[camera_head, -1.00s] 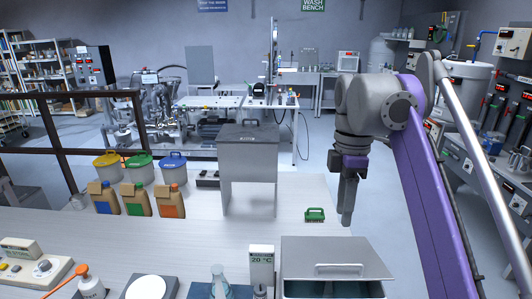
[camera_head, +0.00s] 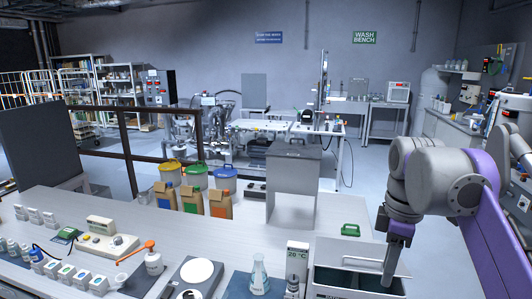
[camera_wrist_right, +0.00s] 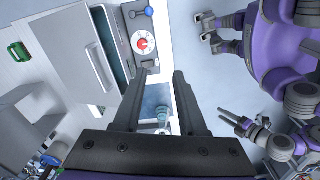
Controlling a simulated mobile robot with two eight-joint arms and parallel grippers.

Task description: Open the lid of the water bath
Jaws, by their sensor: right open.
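The water bath (camera_head: 330,292) stands at the lower right of the bench in the head view. Its grey lid (camera_head: 335,247) has a bar handle (camera_head: 357,261). A dark gap shows between the lid's front edge and the bath's front. The lid (camera_wrist_right: 68,50) and handle (camera_wrist_right: 99,66) are at the left in the right wrist view. My right gripper (camera_head: 387,284) is at the bath's front right, beside the handle. In the wrist view its fingers (camera_wrist_right: 166,78) are apart and empty. My left gripper (camera_wrist_right: 232,122) shows small at the right there; its opening is unclear.
A 20 °C display (camera_head: 297,254) and a glass flask (camera_head: 259,277) stand left of the bath. A green object (camera_head: 350,230) lies behind it. A red dial (camera_wrist_right: 144,42) is near the fingers. A grey stand (camera_head: 293,180) rises behind.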

